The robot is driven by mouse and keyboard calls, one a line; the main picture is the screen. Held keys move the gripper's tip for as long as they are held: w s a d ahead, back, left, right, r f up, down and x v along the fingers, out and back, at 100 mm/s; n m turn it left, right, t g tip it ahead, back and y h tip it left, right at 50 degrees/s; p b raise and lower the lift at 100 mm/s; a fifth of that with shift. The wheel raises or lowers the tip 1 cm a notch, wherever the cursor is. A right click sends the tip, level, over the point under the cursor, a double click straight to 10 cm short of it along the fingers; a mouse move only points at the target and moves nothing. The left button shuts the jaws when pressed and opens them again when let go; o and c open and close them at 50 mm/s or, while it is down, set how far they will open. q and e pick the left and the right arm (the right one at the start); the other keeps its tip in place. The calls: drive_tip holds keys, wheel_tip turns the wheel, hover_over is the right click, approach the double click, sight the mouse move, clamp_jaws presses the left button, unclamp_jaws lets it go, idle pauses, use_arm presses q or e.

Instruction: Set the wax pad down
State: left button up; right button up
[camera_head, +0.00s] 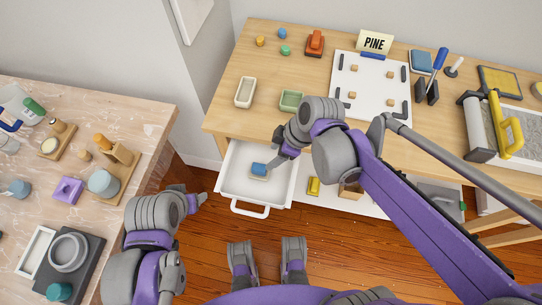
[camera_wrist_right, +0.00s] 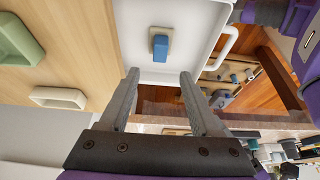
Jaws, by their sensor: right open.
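The wax pad, by its look a small blue block on a pale beige base (camera_head: 259,170), lies in the open white drawer (camera_head: 236,190). In the right wrist view the pad (camera_wrist_right: 160,47) lies flat on the drawer floor, beyond the fingertips and apart from them. My right gripper (camera_head: 284,152) is over the drawer's right part, beside the pad; its two fingers (camera_wrist_right: 158,75) are spread with nothing between them. My left gripper (camera_head: 199,199) is left of the drawer, away from the pad; its finger gap does not show clearly.
The wooden table (camera_head: 225,108) above the drawer carries a cream tray (camera_head: 245,92), a green tray (camera_head: 291,100) and a white board (camera_head: 372,85). A yellow item (camera_head: 314,186) lies right of the drawer. A marble-topped bench (camera_head: 130,110) stands at left.

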drive_tip(key=s+d+m+t+h, duration=0.3)
drive_tip(key=s+d+m, duration=0.6)
drive_tip(key=d+m, duration=0.4)
drive_tip(key=shift+s+d+f+m+h, duration=0.2)
drive_tip(key=shift+s+f+m+h, duration=0.15)
drive_tip(key=shift+m+h, duration=0.35)
drive_tip(key=shift+f, duration=0.1)
